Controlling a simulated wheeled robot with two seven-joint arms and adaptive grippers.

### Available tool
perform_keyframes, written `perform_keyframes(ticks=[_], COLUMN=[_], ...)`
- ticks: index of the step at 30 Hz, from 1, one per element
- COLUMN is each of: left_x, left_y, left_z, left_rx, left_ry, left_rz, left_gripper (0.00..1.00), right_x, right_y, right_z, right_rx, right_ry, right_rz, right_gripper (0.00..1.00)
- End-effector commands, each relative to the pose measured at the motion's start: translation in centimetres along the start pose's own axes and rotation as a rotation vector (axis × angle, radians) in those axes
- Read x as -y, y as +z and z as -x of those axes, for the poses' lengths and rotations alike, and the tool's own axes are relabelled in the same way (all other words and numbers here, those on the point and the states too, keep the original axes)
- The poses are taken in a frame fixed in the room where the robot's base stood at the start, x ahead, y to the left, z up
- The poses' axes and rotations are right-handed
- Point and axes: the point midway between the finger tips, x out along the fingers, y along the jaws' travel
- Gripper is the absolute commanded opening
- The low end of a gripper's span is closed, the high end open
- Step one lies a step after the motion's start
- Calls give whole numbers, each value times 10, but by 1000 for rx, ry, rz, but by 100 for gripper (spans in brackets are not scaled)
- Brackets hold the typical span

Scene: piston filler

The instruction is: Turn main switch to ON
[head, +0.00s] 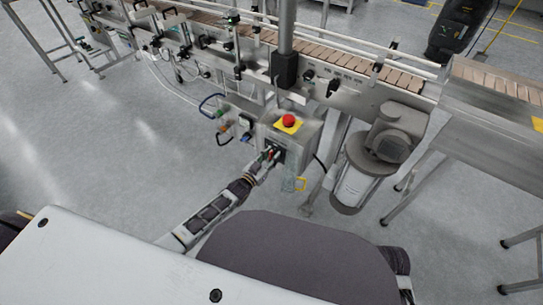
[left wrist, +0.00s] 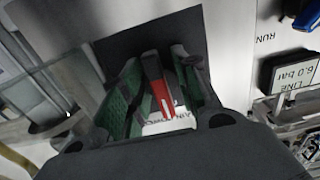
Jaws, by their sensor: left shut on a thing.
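The main switch (left wrist: 158,88) shows in the left wrist view as a red and dark handle, running nearly up and down the picture with a slight tilt. A white label, partly hidden, lies just below it. My left gripper (left wrist: 165,90) has its green-padded fingers on both sides of the handle and is shut on it. I cannot read the ON or OFF marks. My right gripper is not in view.
A red emergency button on a yellow plate (head: 289,121) sits on top of the box. A motor (head: 372,160) hangs to the right, and the conveyor (head: 330,58) runs behind. The floor at left is clear.

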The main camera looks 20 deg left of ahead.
Motion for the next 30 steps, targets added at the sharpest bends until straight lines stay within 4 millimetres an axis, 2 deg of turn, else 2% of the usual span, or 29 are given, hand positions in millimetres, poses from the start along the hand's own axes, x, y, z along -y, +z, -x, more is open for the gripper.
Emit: perform_keyframes(ticks=[11,12,16,30], left_x=[0,0,0,0], left_y=[2,2,2,1], left_z=[1,1,1,3], left_rx=[5,5,3,1], left_ry=[0,0,0,0], left_rz=[-5,-5,-4,-4], left_gripper=[7,36,52,52], right_x=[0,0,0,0], right_y=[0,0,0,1], right_z=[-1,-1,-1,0], right_rx=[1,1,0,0], right_ry=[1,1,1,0], right_rz=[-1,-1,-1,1], right_gripper=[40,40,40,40])
